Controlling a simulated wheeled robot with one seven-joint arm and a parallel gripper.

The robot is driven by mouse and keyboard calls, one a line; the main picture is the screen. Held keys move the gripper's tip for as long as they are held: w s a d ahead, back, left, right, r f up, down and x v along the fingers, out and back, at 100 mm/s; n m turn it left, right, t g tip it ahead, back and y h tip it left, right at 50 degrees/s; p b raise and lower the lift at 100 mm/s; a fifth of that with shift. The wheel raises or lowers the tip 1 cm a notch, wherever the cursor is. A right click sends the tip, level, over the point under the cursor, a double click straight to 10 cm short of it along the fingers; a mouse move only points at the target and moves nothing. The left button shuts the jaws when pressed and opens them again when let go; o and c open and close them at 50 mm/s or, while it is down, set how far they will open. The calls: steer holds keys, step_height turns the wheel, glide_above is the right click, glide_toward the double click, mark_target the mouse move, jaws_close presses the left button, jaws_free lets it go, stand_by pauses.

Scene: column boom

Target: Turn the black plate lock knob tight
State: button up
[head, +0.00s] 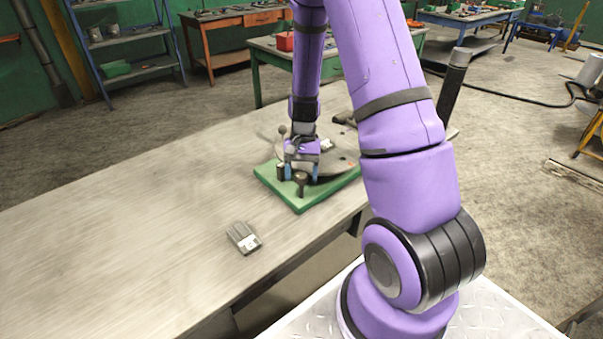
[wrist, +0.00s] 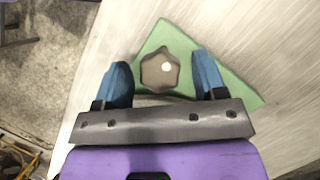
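The black plate lock knob (head: 301,179) stands near the front corner of a green base (head: 299,205) on the workbench. In the wrist view the lobed dark knob (wrist: 160,71), with a pale spot at its centre, sits between my two blue fingertips over the green base (wrist: 180,38). My gripper (head: 302,172) points down at the base. In the wrist view my gripper (wrist: 161,72) is open, with a visible gap between each finger and the knob. A grey round plate (head: 338,160) lies on the base, partly hidden behind my gripper and arm.
A thin lever with a ball top (head: 283,131) rises beside my gripper. A small grey device (head: 243,238) lies on the workbench (head: 130,220); the bench's left side is clear. My upper arm hides part of the area right of the base.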

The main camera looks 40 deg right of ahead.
steer(key=shift+r, duration=0.1)
steer(key=v, duration=1)
steer(key=shift+d+r, duration=0.15)
steer(key=shift+r, duration=0.1)
steer(key=shift+w, duration=0.15)
steer(key=s+a+r+n+t+h, duration=0.15)
steer(key=s+a+r, duration=0.25)
steer(key=r, duration=0.4)
steer(key=s+a+r+n+t, duration=0.2)
steer(key=s+a+r+n, duration=0.15)
steer(key=r, duration=0.45)
steer(key=s+a+r+n+t, duration=0.2)
steer(key=s+a+r, duration=0.1)
steer(key=s, duration=0.4)
steer(key=s+a+r+n+t+h, duration=0.1)
steer(key=s+a+r+t, duration=0.2)
steer(key=s+r, duration=0.2)
steer(key=shift+s+r+n, duration=0.25)
steer(key=shift+s+n, duration=0.15)
steer(key=shift+s, duration=0.75)
steer(key=shift+a+h, duration=0.15)
steer(key=shift+h, duration=0.1)
